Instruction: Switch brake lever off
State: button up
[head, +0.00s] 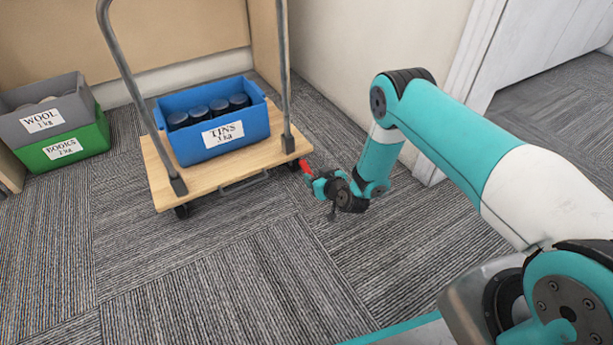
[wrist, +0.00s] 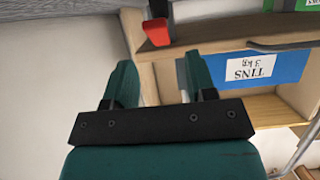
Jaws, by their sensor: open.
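The red brake lever (head: 306,168) is at the right front corner of the wooden trolley (head: 166,186), low near the wheel. In the wrist view the red lever (wrist: 157,32) shows at the top, beyond my fingertips and roughly in line with the gap between them. My gripper (head: 316,184) is close to the lever in the head view, its fingers small and partly hidden by the wrist. In the wrist view my gripper (wrist: 157,75) has its two teal fingers apart with nothing between them. I cannot tell whether a finger touches the lever.
A blue crate labelled TINS (head: 188,152) with several dark tins stands on the trolley. The trolley's grey handle (head: 127,75) rises above it. A grey WOOL crate (head: 22,132) sits on a green BOOKS crate (head: 85,143) at left. Walls stand behind; the front carpet is clear.

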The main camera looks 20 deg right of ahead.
aim_at(307, 169)
jog(key=b+x, duration=0.1)
jog(key=x, duration=0.1)
jog(key=b+x, duration=0.1)
jog(key=x, duration=0.1)
jog(key=b+x, duration=0.1)
jog(key=x, duration=0.1)
jog(key=shift+f, duration=0.3)
jog(key=shift+w+b, duration=0.4)
jog(key=shift+w, duration=0.05)
grip_shut()
